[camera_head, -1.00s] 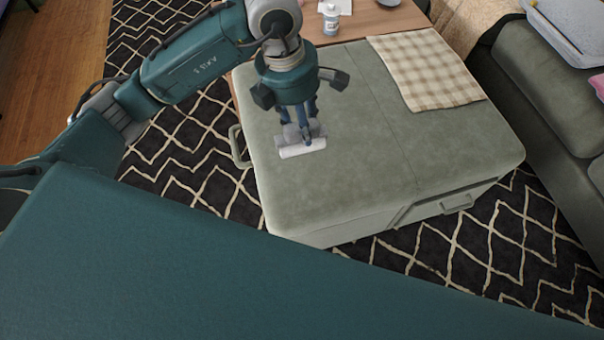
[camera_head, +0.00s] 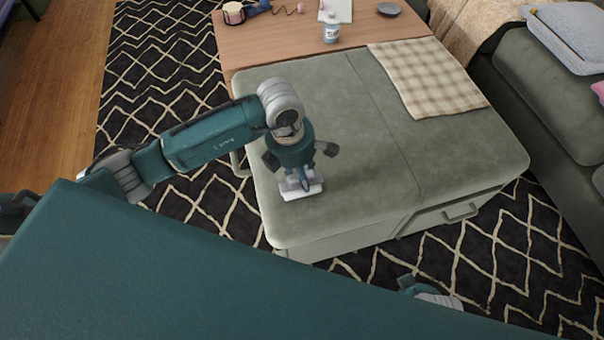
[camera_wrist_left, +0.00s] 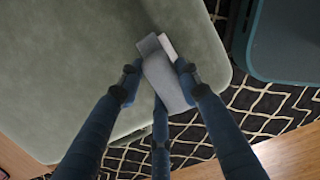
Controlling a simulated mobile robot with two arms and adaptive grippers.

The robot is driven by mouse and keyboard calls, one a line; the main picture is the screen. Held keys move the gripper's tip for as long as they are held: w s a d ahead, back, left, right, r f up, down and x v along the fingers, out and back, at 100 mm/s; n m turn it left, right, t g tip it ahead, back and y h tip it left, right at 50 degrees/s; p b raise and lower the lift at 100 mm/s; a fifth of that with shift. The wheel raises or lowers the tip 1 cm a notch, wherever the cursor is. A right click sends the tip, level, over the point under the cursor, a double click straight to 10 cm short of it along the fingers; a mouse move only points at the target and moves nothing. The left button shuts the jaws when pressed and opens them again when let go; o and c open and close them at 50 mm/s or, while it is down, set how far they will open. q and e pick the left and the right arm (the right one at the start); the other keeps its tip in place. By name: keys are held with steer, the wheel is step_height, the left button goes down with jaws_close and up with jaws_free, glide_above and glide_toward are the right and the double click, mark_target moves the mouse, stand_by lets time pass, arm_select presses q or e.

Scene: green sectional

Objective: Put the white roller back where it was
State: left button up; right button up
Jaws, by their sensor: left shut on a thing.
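The white roller (camera_head: 302,192) is held in my left gripper (camera_head: 299,179) over the front left part of the grey-green ottoman (camera_head: 375,180). In the left wrist view the roller (camera_wrist_left: 166,82) sits between the blue fingers of the left gripper (camera_wrist_left: 158,80), near the ottoman's rounded edge. The fingers are shut on it and cover part of it. I cannot tell whether the roller touches the ottoman's top.
A checked cloth (camera_head: 425,78) lies on the ottoman's far right. Behind is a wooden table (camera_head: 275,40) with a small white bottle (camera_head: 331,28), a grey dish (camera_head: 389,9) and other small items. A green sofa (camera_head: 545,100) stands right. The ottoman's middle is clear.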

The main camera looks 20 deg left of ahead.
steer(key=shift+r, duration=0.1)
arm_select(q)
steer(key=shift+f, duration=0.1)
steer(key=o, duration=1.1)
arm_select(e)
steer(key=shift+r, duration=0.25)
steer(key=shift+w, duration=0.1)
arm_select(q)
steer(key=shift+r, duration=0.45)
step_height(320, 180, up, 11)
steer(key=a+p, duration=0.1)
steer(key=shift+s+a+r+p, duration=0.15)
steer(key=shift+s+a+p, duration=0.1)
steer(key=shift+s+p, duration=0.15)
arm_select(e)
step_height(320, 180, down, 6)
steer(key=s, duration=0.2)
steer(key=shift+s, duration=0.2)
arm_select(q)
steer(key=shift+s, duration=0.1)
arm_select(e)
steer(key=shift+s+d, duration=0.1)
